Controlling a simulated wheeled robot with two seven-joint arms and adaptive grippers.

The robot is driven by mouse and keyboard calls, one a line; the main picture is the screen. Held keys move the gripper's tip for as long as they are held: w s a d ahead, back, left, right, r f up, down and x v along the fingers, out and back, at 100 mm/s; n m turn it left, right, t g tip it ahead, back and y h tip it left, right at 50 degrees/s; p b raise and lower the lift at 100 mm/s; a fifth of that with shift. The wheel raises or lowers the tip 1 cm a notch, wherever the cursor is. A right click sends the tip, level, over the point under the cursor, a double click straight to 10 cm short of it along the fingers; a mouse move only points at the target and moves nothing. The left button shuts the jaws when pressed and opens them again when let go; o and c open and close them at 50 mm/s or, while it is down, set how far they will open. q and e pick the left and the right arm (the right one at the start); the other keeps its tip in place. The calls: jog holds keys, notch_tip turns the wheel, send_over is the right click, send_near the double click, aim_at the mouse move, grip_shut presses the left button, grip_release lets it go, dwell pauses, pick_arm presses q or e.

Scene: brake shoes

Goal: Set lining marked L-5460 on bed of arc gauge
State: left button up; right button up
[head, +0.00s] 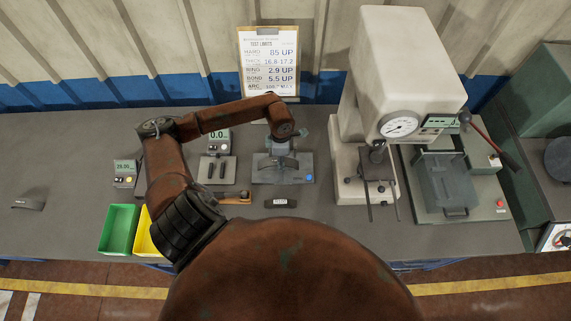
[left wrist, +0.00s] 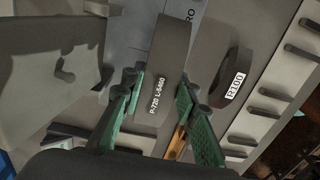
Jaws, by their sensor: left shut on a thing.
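The dark curved lining marked P-720 L-5460 (left wrist: 163,75) is between the green fingers of my left gripper (left wrist: 163,108) in the left wrist view. The lining (head: 283,163) shows there over the plate. I cannot tell whether its underside touches the bed, which is partly hidden by the gripper and lining. The plate also shows in the left wrist view (left wrist: 129,32). My right gripper is not in view.
A dark block with a white label (head: 280,202) lies in front of the gauge. Another dark curved piece (head: 28,203) lies far left. Green (head: 119,229) and yellow (head: 147,240) bins stand at the front left. A pale press (head: 400,60) stands close to the gauge's right.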

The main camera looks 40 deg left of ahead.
aim_at(286, 158)
pick_arm(q)
jog(key=shift+w+d+f, duration=0.25)
jog(key=shift+w+f, duration=0.85)
jog(key=shift+f, duration=0.15)
notch_tip(286, 158, down, 3)
jog(key=shift+p, duration=0.65)
jog(key=shift+a+f, duration=0.1)
jog(key=shift+f, duration=0.15)
jog(key=o, duration=1.2)
jog(key=shift+r, duration=0.15)
